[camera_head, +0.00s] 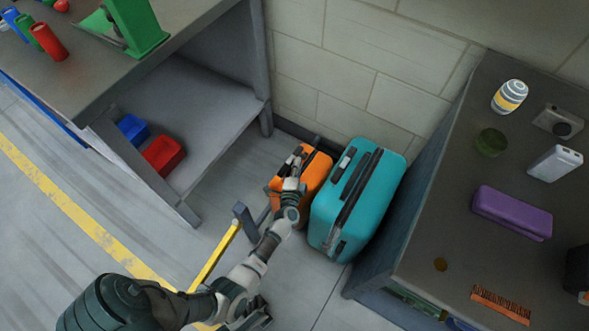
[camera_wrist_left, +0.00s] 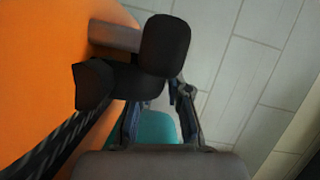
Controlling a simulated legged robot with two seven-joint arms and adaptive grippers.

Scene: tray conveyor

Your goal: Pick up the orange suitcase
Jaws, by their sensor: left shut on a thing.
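The orange suitcase (camera_head: 317,171) stands on the floor against the wall, left of a larger teal suitcase (camera_head: 361,201). My left gripper (camera_head: 294,166) is at the top of the orange suitcase, shut on its dark handle, and partly covers it. In the left wrist view, the orange side (camera_wrist_left: 45,70) fills the left. The dark handle (camera_wrist_left: 165,45) stands out from it, at the tips of the gripper's fingers (camera_wrist_left: 160,100). The exact finger contact is partly hidden.
A grey bench (camera_head: 205,95) with red and blue bins below stands left. A dark table (camera_head: 420,235) with a purple case (camera_head: 512,213) and other items stands right. The teal suitcase is close beside the orange one.

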